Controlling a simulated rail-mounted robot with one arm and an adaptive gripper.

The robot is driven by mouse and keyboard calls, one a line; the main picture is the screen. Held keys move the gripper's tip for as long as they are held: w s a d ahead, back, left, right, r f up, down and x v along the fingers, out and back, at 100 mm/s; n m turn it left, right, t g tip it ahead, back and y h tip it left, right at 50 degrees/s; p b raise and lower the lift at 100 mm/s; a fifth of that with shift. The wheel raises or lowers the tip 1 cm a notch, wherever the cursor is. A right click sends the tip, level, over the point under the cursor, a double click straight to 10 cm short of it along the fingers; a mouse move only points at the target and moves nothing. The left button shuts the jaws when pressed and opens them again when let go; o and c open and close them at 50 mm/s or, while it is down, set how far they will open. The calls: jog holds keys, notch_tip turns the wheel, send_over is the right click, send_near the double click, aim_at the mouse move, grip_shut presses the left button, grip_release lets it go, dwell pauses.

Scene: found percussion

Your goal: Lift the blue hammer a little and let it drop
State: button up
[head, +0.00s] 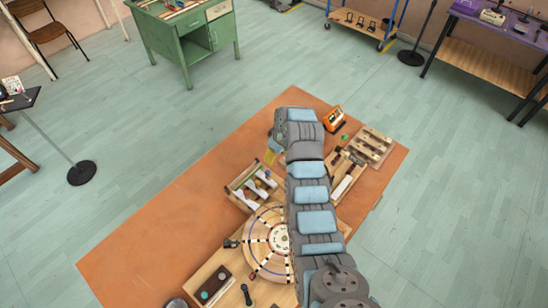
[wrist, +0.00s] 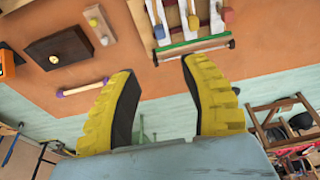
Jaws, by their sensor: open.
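My gripper (wrist: 157,66) is open, its two yellow fingers with dark pads apart and nothing between them. In the head view a yellow finger (head: 270,157) shows beyond the open wooden frame (head: 240,206), mostly covered by my arm. The frame holds several small hammers with coloured heads. In the wrist view a hammer with a blue head (wrist: 158,31) is at the left of the row, above the gap between the fingertips and apart from them. A tan-yellow head (wrist: 193,22) is beside it. A green bar (wrist: 190,46) crosses between the heads and my fingers.
The orange table (head: 160,235) has free room at its left. A round wheel-like instrument (head: 262,262) is near the frame. A dark wooden block (wrist: 60,47) and a rod with purple ends (wrist: 83,88) lie left in the wrist view. An orange device (head: 334,118) stands beyond my arm.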

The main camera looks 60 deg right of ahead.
jog(key=shift+v, duration=1.2)
